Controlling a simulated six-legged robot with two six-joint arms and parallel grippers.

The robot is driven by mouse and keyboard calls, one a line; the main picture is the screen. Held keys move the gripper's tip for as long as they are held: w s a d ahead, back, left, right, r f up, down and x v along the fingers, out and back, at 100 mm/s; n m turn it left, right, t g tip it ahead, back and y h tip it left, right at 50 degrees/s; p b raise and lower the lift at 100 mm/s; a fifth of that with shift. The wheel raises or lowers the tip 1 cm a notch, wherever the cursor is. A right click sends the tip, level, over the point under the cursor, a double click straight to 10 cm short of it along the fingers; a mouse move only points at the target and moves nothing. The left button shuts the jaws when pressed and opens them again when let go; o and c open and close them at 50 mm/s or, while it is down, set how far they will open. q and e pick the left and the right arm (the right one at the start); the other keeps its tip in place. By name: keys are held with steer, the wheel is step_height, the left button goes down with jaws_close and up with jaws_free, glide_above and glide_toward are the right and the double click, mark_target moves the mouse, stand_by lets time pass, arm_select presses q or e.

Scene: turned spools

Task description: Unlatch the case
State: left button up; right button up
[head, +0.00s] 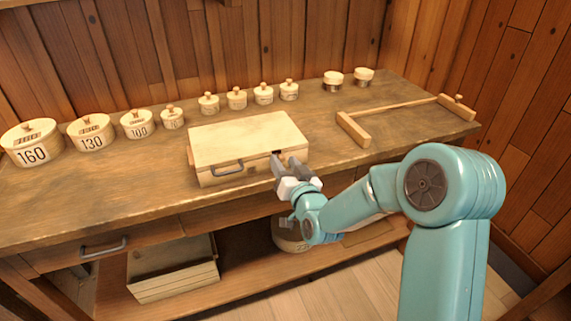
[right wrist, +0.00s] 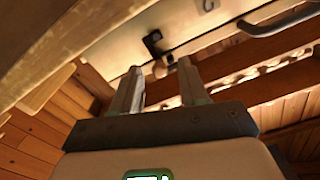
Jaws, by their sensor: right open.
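The case (head: 240,140) is a pale wooden box with a flat lid, closed, lying on the workbench. It has a dark handle (head: 227,167) on its front, which also shows in the right wrist view (right wrist: 277,22). A small dark latch (right wrist: 153,42) with a light knob beside it sits on the case front. My right gripper (head: 284,160) is at the right part of the case front and partly hides the latch in the head view. In the right wrist view its two fingers (right wrist: 160,88) are apart, with the latch knob just beyond their tips. My left gripper is not in view.
Several lidded round containers (head: 93,132) stand along the back of the workbench (head: 130,195). A wooden bow-shaped frame (head: 395,112) lies to the right. Below are a drawer with a handle (head: 103,248) and a shelf with a wooden crate (head: 172,275). Bench left of the case is clear.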

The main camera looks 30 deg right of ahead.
jaws_close()
steer(key=shift+s+d+f+m+b, duration=0.1)
steer(key=shift+d+f+m+b, duration=0.25)
steer(key=shift+m+b, duration=2.3)
steer(key=shift+s+d+f+m+b, duration=0.1)
steer(key=shift+d+f+m+b, duration=0.7)
steer(key=shift+b, duration=3.25)
steer(key=shift+s+a+f+m+b, duration=0.1)
steer(key=shift+a+m+b, duration=0.1)
steer(key=shift+m+b, duration=2.6)
steer(key=shift+n+b, duration=0.55)
